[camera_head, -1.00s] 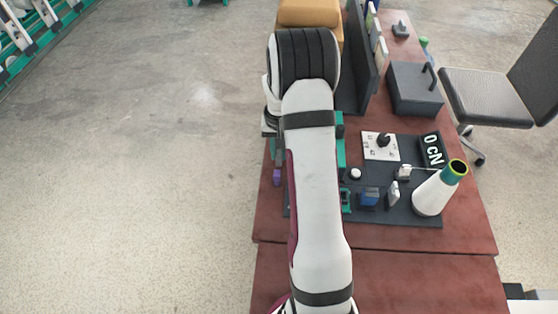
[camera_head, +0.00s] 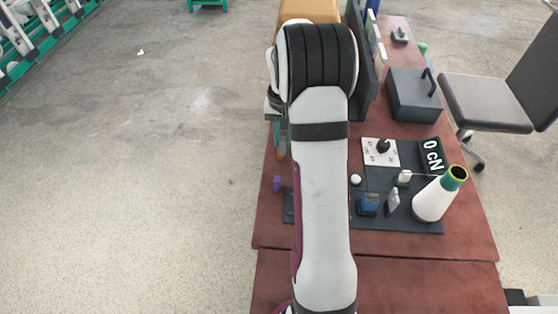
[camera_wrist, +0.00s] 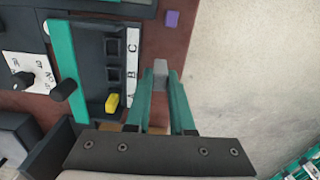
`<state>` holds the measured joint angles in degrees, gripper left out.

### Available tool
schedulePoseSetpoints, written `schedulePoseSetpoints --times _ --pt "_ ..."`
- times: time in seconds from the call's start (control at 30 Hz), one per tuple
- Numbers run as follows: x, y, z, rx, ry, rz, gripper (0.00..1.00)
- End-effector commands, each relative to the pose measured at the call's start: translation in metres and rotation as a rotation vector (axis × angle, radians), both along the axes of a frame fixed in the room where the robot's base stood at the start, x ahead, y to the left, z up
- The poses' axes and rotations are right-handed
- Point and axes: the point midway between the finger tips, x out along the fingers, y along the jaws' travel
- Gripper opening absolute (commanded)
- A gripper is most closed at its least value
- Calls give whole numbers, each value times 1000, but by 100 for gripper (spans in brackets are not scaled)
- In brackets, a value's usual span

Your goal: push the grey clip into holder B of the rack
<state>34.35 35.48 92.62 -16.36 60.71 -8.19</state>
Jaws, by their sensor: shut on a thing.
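The grey clip (camera_wrist: 160,72) is between the two green fingertips of my gripper (camera_wrist: 161,84) in the wrist view. My gripper is shut on it. The rack (camera_wrist: 90,73) is dark with a green side and a white strip lettered A, B, C. Holder B (camera_wrist: 113,75) is the middle one and looks empty. A yellow clip (camera_wrist: 112,103) sits in the holder by letter A. The grey clip is to the right of the lettered strip, apart from the rack and about level with B. In the head view my arm hides most of the rack.
A small purple block (camera_wrist: 172,19) lies near the table edge; it also shows in the head view (camera_head: 277,183). A dial panel (camera_head: 381,152), blue block (camera_head: 368,204) and white cone (camera_head: 434,196) stand right of my arm. Bare floor lies left.

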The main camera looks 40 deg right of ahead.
Motion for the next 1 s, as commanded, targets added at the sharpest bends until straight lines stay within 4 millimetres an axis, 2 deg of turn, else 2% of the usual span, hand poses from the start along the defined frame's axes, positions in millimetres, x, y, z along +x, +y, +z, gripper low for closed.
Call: schedulePoseSetpoints --times 0.2,0.33,0.47,0.83,1.0 --pt "-12 -72 4 -1 -1 -37 0" --pt "-22 -101 6 0 0 -47 0" --pt "-24 -106 0 1 1 -46 0" --pt "-23 -105 -43 2 1 -46 0" --pt "-23 -106 -41 0 -1 -46 0"
